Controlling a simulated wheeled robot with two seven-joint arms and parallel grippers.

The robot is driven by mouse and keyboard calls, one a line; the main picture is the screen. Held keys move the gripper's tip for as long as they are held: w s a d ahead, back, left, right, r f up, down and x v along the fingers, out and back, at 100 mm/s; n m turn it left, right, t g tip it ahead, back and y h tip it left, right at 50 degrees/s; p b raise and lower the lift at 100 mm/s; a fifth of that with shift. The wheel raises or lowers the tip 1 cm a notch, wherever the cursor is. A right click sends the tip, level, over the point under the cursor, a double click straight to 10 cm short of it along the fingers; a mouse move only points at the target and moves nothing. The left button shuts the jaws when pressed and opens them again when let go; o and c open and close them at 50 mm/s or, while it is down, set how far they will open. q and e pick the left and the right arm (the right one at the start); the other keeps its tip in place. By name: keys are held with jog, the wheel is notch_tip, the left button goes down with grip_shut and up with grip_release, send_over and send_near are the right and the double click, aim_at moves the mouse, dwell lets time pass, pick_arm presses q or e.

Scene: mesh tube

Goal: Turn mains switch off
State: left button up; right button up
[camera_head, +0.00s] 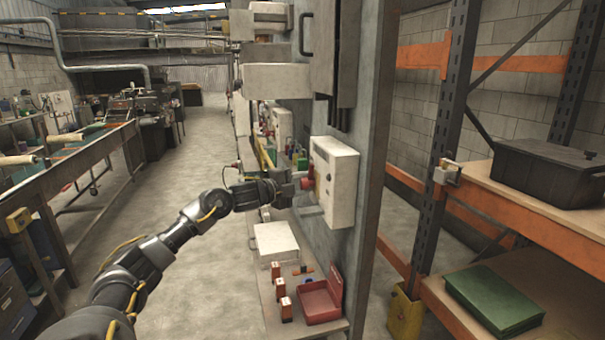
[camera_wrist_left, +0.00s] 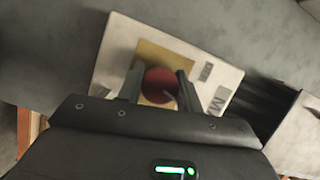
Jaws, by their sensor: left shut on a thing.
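The mains switch is a white box (camera_head: 339,180) on the grey wall panel, with a red rotary knob (camera_head: 308,182) on its face. In the left wrist view the red knob (camera_wrist_left: 160,85) sits on a yellow plate (camera_wrist_left: 168,58), with dark lettering on the white face beside it. My left gripper (camera_head: 300,180) reaches in from the left and is shut on the red knob. In the left wrist view its two fingers (camera_wrist_left: 160,87) stand on either side of the knob. The knob has a pale line on it. My right gripper is not in view.
Below the switch a bench holds a red tray (camera_head: 320,302), several small orange-brown blocks (camera_head: 276,270) and a white box (camera_head: 275,243). An orange and dark shelf rack (camera_head: 440,160) stands to the right. The aisle floor (camera_head: 205,150) is clear.

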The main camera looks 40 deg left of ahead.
pick_arm(q)
jog(key=shift+f+n+g+h+p, duration=0.1)
jog(key=shift+n+g+h+p, duration=0.2)
jog(key=shift+n+g+p, duration=0.85)
jog(key=shift+n+t+p, duration=0.25)
jog(key=shift+t+p, duration=0.2)
jog(key=shift+p, duration=0.15)
jog(key=o, duration=1)
jog(key=shift+s, duration=0.1)
